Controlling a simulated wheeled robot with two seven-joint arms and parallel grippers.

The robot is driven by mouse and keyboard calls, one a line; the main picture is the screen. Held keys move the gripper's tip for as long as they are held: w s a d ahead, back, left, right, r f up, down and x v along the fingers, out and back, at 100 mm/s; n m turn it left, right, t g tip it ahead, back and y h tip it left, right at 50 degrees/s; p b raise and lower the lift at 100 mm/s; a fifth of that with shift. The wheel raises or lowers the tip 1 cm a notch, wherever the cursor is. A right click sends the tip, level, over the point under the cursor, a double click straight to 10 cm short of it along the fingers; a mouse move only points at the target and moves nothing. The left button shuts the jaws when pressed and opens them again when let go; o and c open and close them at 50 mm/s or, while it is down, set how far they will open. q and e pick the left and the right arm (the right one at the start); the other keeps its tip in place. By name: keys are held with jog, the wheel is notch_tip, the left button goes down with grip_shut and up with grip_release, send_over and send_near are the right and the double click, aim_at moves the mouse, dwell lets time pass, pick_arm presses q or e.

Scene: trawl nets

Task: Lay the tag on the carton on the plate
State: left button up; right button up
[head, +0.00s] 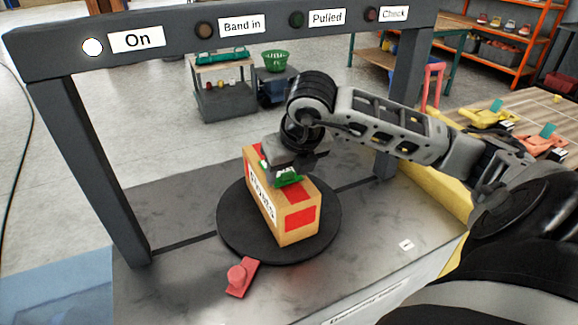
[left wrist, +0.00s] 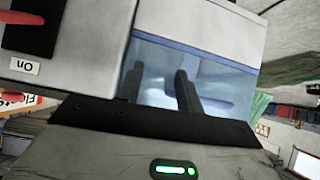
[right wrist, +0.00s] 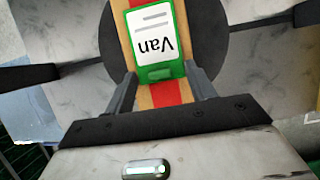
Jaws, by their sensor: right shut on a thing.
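The cardboard carton (head: 270,205) with red patches sits on the round black plate (head: 235,240). My right gripper (head: 288,172) is over the carton's top, shut on a green-edged tag (head: 289,181). In the right wrist view the tag (right wrist: 155,38) has a white face reading "Van" and its near end is between the fingers (right wrist: 161,80). The carton's red stripe shows beneath it. I cannot tell whether the tag touches the carton. My left gripper (left wrist: 160,80) shows only in the left wrist view, its fingers apart with nothing seen between them.
A dark frame (head: 75,70) arches over the plate; its "On" lamp (head: 92,46) is lit white, the other lamps are dark. A small white label (head: 406,245) lies at right. Yellow and orange items (head: 490,118) are on a side table.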

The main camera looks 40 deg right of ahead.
jog(key=o, duration=1)
jog(key=shift+o, duration=0.2)
jog(key=v, duration=1.2)
jog(key=shift+r, duration=0.1)
